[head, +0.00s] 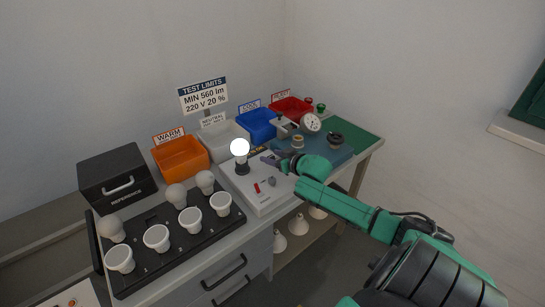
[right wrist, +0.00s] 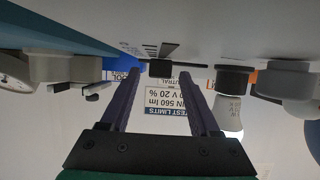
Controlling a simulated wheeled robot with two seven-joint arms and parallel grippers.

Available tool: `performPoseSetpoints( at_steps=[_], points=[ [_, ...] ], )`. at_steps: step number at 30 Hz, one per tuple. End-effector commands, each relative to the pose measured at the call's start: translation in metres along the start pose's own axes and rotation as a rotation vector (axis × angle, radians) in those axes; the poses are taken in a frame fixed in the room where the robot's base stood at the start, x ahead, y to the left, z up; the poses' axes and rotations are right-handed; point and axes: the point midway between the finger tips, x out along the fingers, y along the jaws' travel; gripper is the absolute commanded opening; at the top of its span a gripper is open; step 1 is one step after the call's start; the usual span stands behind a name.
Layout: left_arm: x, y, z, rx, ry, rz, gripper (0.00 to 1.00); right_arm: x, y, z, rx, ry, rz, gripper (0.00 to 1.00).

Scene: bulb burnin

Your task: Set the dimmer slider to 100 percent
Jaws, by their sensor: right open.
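The white test box (head: 240,188) stands on the bench with a glowing bulb (head: 239,148) in its dark socket. My right gripper (head: 268,161) is low over the back right part of the box. In the right wrist view, which is upside down, its two fingers (right wrist: 159,76) are open. The dark dimmer slider knob (right wrist: 161,68) sits between the fingertips, with a gap visible on both sides. A black wedge mark (right wrist: 166,48) is printed beside it. The slider is too small and covered to read in the head view. My left gripper is not in view.
A red switch (head: 257,188) and a grey knob (head: 272,181) are on the box front. A black tray (head: 150,262) of several bulbs is at left. Orange (head: 180,157), white (head: 222,141), blue (head: 257,125) and red (head: 292,108) bins line the back. A round gauge (head: 311,122) stands at right.

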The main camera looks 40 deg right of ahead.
Motion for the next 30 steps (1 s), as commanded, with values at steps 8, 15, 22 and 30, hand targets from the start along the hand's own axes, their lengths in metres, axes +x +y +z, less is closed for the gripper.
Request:
performPoseSetpoints(
  at_steps=[8,15,22,30],
  points=[
    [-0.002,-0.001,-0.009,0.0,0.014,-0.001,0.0,-0.007,0.0,0.002,0.0,-0.004,-0.001,0.62],
    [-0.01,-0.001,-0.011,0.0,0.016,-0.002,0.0,-0.043,-0.001,0.002,0.001,-0.007,-0.001,0.62],
    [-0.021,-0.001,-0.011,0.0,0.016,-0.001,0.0,-0.09,-0.001,0.0,0.0,-0.006,-0.001,0.62],
    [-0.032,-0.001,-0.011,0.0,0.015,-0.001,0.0,-0.139,-0.001,0.0,0.0,-0.003,-0.001,0.62]
  ],
)
